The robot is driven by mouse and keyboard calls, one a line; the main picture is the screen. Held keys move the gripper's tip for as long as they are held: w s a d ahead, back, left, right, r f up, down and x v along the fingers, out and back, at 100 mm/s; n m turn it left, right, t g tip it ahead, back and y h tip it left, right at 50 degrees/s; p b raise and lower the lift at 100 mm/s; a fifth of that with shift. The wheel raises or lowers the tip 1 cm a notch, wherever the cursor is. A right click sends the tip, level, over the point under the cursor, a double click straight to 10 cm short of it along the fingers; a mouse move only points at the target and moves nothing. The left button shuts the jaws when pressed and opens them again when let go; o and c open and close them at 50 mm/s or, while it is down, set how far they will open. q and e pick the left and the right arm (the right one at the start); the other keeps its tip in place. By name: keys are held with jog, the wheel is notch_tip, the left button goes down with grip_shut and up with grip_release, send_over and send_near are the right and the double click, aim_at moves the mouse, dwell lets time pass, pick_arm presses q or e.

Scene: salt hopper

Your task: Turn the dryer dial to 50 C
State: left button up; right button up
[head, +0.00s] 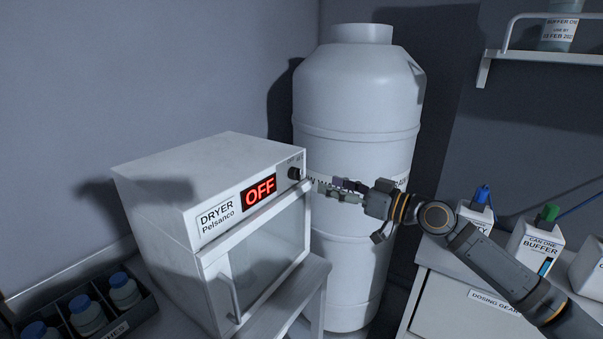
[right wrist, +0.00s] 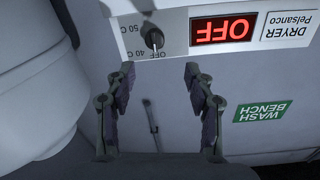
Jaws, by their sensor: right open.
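The white dryer (head: 165,195) stands on a stand at the left centre, its red display (head: 259,191) reading OFF. Its black dial (head: 294,173) sits at the right end of the front panel. In the right wrist view the dial (right wrist: 153,38) appears upside down, with 50 C and 40 C marks beside it and a pale pointer line. My right gripper (head: 335,190) is open and empty, just right of the dial in the head view. In the right wrist view its two fingers (right wrist: 159,75) stand apart, with the dial beyond the gap between their tips. My left gripper is not in view.
A large white tank (head: 357,95) stands behind the dryer and my right gripper. A cabinet (head: 460,285) with bottles is at the right, and a wall shelf (head: 550,53) above. A dark crate of blue-capped bottles (head: 145,308) lies at lower left. The dryer door has a handle (head: 230,298).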

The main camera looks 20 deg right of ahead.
aim_at(300, 175)
jog(key=p+x, duration=0.2)
jog(key=x, duration=0.1)
jog(key=p+x, duration=0.2)
jog(key=x, duration=0.1)
jog(key=p+x, duration=0.2)
jog(key=x, duration=0.2)
jog(key=shift+w+d+f, duration=0.2)
jog(key=shift+w+d, duration=0.05)
jog(key=shift+d, duration=0.15)
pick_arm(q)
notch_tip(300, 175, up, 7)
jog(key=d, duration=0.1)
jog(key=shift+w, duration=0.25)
pick_arm(e)
jog(key=shift+c, duration=0.4)
grip_shut()
